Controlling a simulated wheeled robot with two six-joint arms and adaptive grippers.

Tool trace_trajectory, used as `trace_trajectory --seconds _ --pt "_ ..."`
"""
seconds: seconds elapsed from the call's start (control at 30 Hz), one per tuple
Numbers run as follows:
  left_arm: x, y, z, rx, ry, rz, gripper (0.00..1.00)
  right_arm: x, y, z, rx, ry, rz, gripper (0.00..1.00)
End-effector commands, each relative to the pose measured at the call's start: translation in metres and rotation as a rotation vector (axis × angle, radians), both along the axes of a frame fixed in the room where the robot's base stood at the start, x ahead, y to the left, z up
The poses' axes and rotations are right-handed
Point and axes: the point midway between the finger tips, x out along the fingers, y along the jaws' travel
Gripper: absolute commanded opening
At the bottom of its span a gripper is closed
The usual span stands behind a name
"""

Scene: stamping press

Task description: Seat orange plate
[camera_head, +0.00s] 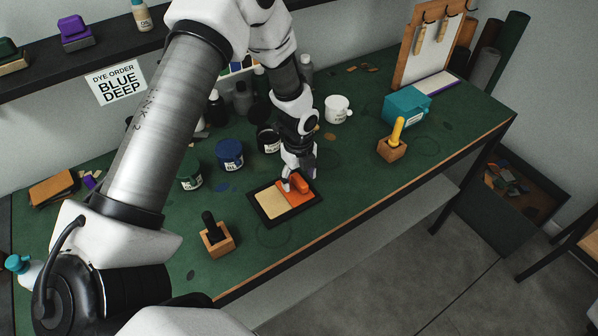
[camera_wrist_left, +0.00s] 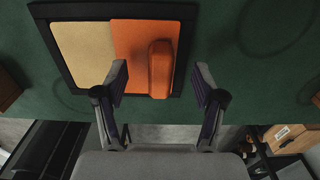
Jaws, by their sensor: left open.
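The orange plate (camera_head: 291,198) lies over the right half of a black frame (camera_head: 267,221), beside a cream panel (camera_head: 269,203). In the left wrist view, the orange plate (camera_wrist_left: 130,45) has a raised, rounded orange handle (camera_wrist_left: 160,70) on its right part. I cannot tell whether the plate sits fully down in the frame. My left gripper (camera_head: 300,176) is over the plate. In the wrist view, its fingers (camera_wrist_left: 161,82) are open, one on each side of the handle's near end in the picture, with gaps visible. My right gripper is not in view.
A wooden block with a dark handle (camera_head: 217,236) stands left of the frame, and one with a yellow handle (camera_head: 393,148) stands right. Paint jars (camera_head: 229,154), a white mug (camera_head: 338,109) and a teal block (camera_head: 406,108) stand behind. The green bench (camera_head: 345,190) is clear right of the frame.

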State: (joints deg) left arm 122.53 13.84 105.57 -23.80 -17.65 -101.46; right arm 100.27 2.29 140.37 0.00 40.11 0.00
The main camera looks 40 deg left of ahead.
Motion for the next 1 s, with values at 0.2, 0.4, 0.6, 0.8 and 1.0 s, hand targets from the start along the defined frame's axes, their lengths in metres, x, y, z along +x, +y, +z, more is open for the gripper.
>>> trace_trajectory --seconds 0.2,0.4,0.6,0.8,1.0 --pt "0.000 0.000 0.003 0.000 0.000 0.000 0.70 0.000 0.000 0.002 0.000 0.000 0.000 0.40" --pt "0.000 0.000 0.027 0.000 0.000 0.000 0.70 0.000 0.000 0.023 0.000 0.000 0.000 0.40" --pt "0.000 0.000 0.050 0.000 0.000 0.000 0.70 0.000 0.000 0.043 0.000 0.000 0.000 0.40" --pt "0.000 0.000 0.074 0.000 -0.001 0.000 0.70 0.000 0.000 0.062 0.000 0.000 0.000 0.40" --pt "0.000 0.000 0.081 0.000 0.000 0.000 0.70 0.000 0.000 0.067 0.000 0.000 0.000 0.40"
